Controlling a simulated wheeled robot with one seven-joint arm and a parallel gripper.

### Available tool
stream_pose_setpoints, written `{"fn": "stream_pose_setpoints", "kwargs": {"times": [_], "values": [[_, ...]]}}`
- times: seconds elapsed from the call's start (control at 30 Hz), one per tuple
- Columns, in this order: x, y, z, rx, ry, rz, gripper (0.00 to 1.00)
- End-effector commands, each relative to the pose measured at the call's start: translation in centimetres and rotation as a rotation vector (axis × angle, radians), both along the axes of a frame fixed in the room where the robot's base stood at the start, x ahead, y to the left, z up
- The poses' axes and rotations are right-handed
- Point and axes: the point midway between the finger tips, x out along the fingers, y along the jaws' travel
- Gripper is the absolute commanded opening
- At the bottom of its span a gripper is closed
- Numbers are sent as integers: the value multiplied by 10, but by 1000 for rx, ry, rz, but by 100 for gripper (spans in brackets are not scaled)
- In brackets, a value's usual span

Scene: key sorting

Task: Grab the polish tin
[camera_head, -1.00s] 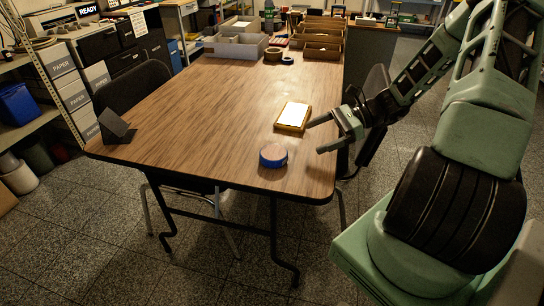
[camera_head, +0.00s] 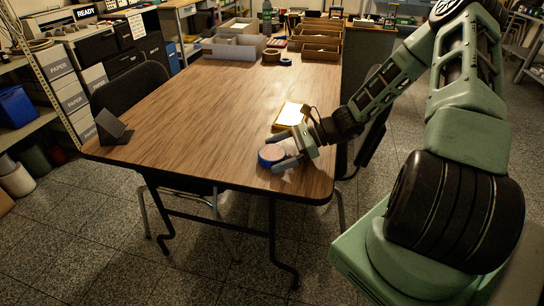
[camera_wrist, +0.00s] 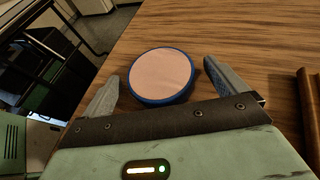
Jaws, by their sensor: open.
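The polish tin (camera_head: 268,154) is a round, low tin with a blue side and a pale pinkish lid, near the table's front right corner. In the wrist view the tin (camera_wrist: 160,76) lies between and slightly ahead of the two fingers. My gripper (camera_head: 275,154) is open, low over the table, with its fingers on either side of the tin. In the wrist view the gripper (camera_wrist: 160,82) shows a gap between each finger and the tin, smaller on the left. The tin's near edge is close to the palm.
A yellow-framed pad (camera_head: 291,115) lies just behind my gripper. A dark angled stand (camera_head: 113,127) is at the table's left edge. Tape rolls (camera_head: 272,55), a grey bin (camera_head: 233,46) and wooden trays (camera_head: 316,42) stand at the back. The table's middle (camera_head: 205,105) is clear.

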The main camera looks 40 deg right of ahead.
Motion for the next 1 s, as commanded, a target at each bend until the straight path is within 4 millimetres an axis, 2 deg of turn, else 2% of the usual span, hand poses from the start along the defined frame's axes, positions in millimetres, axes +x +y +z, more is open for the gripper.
{"fn": "stream_pose_setpoints", "kwargs": {"times": [0.17, 0.3, 0.4, 0.63, 0.73, 1.0], "values": [[0, 0, 0, 0, 0, 0, 97], [0, 0, 0, 0, 0, 0, 58], [0, 0, 0, -1, 0, 0, 34], [0, 0, 2, 0, -1, 0, 34], [0, 0, 10, -1, -2, 0, 34], [0, -1, 60, -4, -3, 0, 34]]}}
